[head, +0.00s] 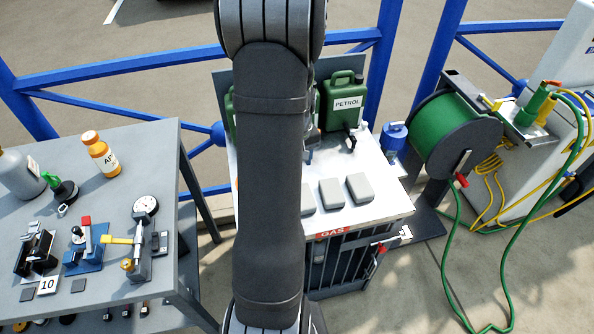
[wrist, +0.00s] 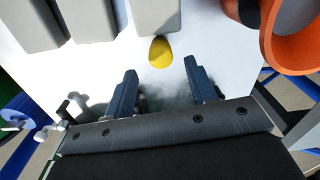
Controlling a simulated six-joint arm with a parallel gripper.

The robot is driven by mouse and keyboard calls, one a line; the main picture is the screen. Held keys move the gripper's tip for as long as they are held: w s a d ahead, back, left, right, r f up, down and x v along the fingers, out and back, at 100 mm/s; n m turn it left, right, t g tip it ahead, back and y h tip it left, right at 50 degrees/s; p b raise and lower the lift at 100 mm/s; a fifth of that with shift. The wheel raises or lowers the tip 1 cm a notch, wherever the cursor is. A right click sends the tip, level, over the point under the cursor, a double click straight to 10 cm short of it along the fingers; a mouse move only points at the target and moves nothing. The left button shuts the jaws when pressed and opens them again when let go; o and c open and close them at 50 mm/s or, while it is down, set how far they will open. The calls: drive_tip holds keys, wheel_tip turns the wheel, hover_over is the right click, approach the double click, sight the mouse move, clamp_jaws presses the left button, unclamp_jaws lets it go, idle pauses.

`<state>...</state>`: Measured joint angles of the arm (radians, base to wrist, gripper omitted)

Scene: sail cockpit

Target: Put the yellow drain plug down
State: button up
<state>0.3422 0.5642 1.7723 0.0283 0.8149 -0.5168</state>
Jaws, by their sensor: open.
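The yellow drain plug (wrist: 160,52) lies on the white cabinet top (wrist: 100,68) in the wrist view, close by the end of a grey block (wrist: 158,14). Its rounded yellow side shows. My gripper (wrist: 161,70) is open, with its two dark blue fingers apart and nothing between them. The plug is just beyond the fingertips, roughly centred between them and apart from both. In the head view my arm hides the plug and most of the gripper; the white cabinet top (head: 390,205) shows beside the arm.
Grey blocks (head: 331,192) stand in a row near the plug. An orange ring-shaped thing (wrist: 285,45) is at the right in the wrist view. A green petrol can (head: 342,100) and a blue canister (head: 395,138) stand behind. A grey table (head: 150,160) with tools is at left.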

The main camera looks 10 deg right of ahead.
drive_tip(key=shift+o, duration=0.6)
wheel_tip(320, 180, up, 6)
